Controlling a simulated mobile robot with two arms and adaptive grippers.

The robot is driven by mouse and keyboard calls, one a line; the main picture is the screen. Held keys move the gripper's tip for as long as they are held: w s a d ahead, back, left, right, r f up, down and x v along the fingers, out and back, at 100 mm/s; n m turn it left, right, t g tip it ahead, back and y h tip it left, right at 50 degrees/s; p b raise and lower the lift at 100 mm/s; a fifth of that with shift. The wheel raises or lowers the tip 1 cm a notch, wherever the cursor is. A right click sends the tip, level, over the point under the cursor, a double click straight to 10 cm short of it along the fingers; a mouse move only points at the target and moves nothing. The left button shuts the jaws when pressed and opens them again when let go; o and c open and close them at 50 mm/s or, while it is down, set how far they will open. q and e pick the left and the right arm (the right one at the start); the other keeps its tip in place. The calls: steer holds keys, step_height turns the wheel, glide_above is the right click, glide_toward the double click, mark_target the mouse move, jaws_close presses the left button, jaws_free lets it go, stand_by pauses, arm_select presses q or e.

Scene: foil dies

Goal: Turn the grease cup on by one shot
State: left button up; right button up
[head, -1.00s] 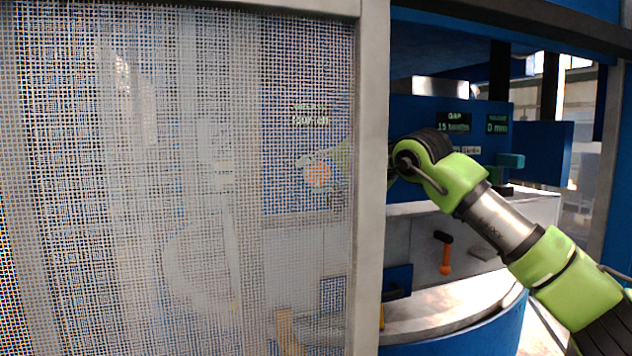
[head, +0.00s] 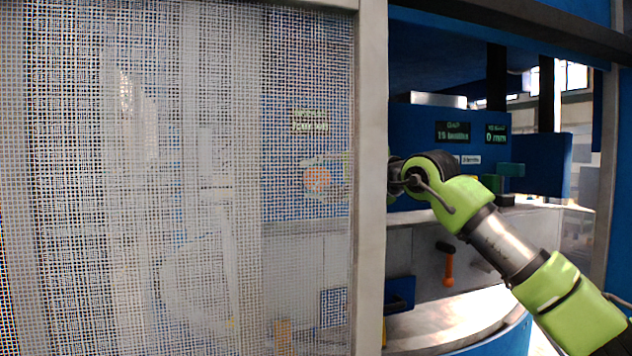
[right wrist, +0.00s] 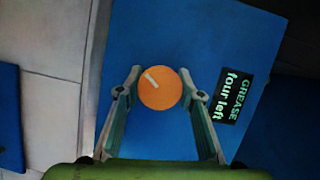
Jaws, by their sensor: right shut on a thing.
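The grease cup (right wrist: 159,88) is a round orange cap with a short white mark toward its upper left, on a blue panel. In the right wrist view my right gripper (right wrist: 160,80) has one finger on each side of it and is shut on it. A dark label (right wrist: 233,95) beside it reads "GREASE four left" in green. In the head view the cup (head: 317,179) shows blurred through a mesh screen, with its label (head: 311,122) above it. My right gripper there is mostly hidden behind the mesh and the post. My left gripper is not in view.
The mesh screen (head: 150,250) covers the left half, ending at a grey post (head: 370,200). My right arm passes behind that post. To the right are a gap display (head: 453,132), a green block (head: 510,169) and an orange-handled lever (head: 449,268).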

steer(key=shift+f, duration=0.1)
steer(key=o, duration=1.1)
steer(key=v, duration=1.2)
